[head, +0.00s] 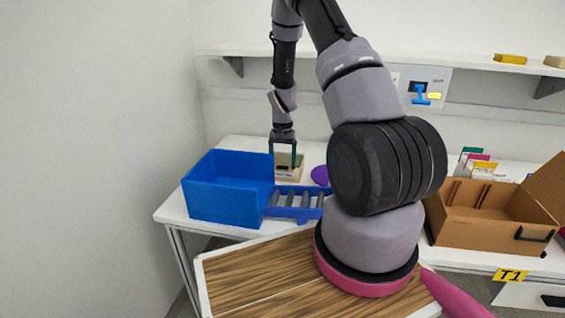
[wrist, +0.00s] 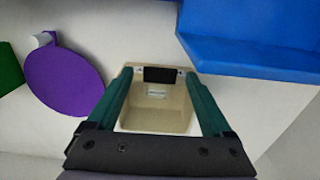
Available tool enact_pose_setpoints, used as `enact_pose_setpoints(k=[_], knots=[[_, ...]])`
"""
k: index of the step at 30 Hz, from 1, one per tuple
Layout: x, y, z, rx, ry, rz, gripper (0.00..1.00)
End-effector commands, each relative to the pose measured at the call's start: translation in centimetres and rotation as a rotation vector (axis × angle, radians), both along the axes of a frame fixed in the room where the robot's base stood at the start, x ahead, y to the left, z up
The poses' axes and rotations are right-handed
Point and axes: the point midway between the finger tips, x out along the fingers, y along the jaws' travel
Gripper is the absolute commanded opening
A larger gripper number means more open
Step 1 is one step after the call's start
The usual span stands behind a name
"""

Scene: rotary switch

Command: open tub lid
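A small beige tub (head: 287,173) stands at the back of the white table, right of the blue bin. In the wrist view the tub (wrist: 155,120) lies between my two green fingers, with a black patch (wrist: 160,75) on its far edge. A recessed beige area with a small pale label shows inside its rim; I cannot tell a separate lid from the tub. My gripper (head: 283,158) points down over the tub. In the wrist view my gripper (wrist: 158,76) has its fingers wide apart, one at each side of the tub. Whether they touch it is unclear.
A cardboard box (head: 470,225) is farther right. A wall shelf (head: 240,49) runs behind; a switch panel (head: 423,85) is below it.

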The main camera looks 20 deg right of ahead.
Motion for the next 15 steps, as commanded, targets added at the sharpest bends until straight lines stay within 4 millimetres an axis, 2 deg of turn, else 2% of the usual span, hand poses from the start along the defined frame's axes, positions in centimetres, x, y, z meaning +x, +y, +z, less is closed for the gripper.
enact_pose_setpoints(k=[1, 5, 6, 15], knots=[[0.0, 0.0, 0.01, 0.0, 0.0, 0.0, 0.66], [0.01, 0.01, 0.02, 0.0, 0.0, 0.0, 0.16], [0.0, 0.0, 0.02, 0.0, 0.0, 0.001, 0.01], [0.03, -0.01, 0.16, 0.0, 0.0, 0.001, 0.0]])
